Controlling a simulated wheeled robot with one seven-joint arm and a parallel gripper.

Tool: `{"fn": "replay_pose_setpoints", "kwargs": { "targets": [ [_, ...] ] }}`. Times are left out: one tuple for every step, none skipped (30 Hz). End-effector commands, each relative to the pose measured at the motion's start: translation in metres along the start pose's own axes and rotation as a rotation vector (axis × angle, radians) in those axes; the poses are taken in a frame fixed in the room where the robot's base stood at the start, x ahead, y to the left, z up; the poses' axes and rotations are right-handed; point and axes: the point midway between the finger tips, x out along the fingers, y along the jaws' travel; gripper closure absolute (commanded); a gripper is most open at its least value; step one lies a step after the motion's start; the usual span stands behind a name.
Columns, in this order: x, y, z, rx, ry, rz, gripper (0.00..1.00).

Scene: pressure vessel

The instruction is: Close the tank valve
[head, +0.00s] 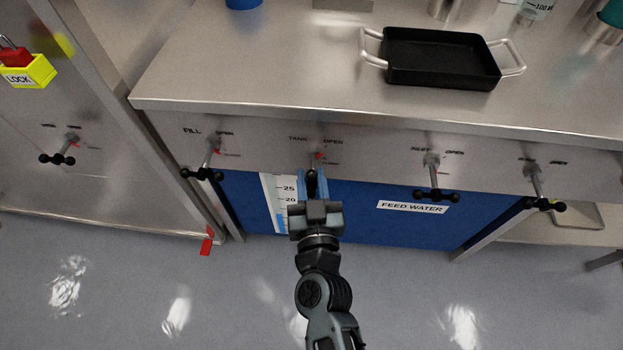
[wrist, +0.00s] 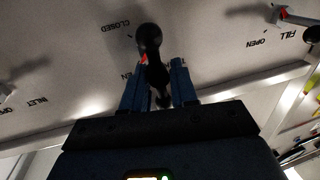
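The tank valve (head: 317,158) is on the steel front panel under the "TANK" and "OPEN" labels, with a red mark on its stem. Its black bar handle (wrist: 151,55) has a round knob and shows end-on in the head view, unlike its neighbours. In the wrist view the knob is near the "CLOSED" label, and a red pointer shows beside the bar. My gripper (head: 313,180) is at the handle, its two blue fingers (wrist: 160,82) on either side of the bar. The fingers look apart, with slight gaps. The handle's near end is partly hidden by my gripper.
The fill valve (head: 203,172) is at left, the inlet valve (head: 435,190) and another valve (head: 543,202) at right. A blue feed water tank (head: 375,225) sits below. A black tray (head: 440,60) rests on the counter. A yellow lock box (head: 27,72) hangs far left.

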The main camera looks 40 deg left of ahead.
Motion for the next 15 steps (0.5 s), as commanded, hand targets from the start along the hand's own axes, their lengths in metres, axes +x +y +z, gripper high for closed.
{"fn": "replay_pose_setpoints", "kwargs": {
  "targets": [
    [-0.0001,-0.0001,0.0,0.0,0.0,0.0,0.78],
    [-0.0001,-0.0001,0.0,0.0,0.0,0.0,0.8],
    [-0.0002,-0.0003,0.0,0.0,0.0,-0.001,0.84],
    [-0.0002,-0.0004,0.0,0.0,0.0,-0.001,0.87],
    [-0.0002,-0.0005,0.0,0.0,0.0,-0.001,0.9],
    [-0.0002,-0.0007,0.0,0.0,0.0,-0.002,0.94],
    [-0.0003,-0.0009,0.0,0.0,0.0,-0.002,0.97],
    [-0.0003,-0.001,0.0,0.0,0.0,-0.002,1.0],
    [-0.0003,-0.0012,0.0,0.0,0.0,-0.002,1.0],
    [-0.0003,-0.0014,0.0,0.0,0.0,-0.003,1.0],
    [-0.0004,-0.0015,0.0,0.0,0.0,-0.003,1.0],
    [-0.0004,-0.0016,0.0001,0.001,0.0,-0.003,1.0],
    [-0.0004,-0.0018,0.0002,0.002,0.0,-0.004,1.0],
    [-0.0004,-0.0019,0.0003,0.004,0.0,-0.004,1.0],
    [-0.0005,-0.002,0.0005,0.007,0.001,-0.004,1.0]
  ]
}}
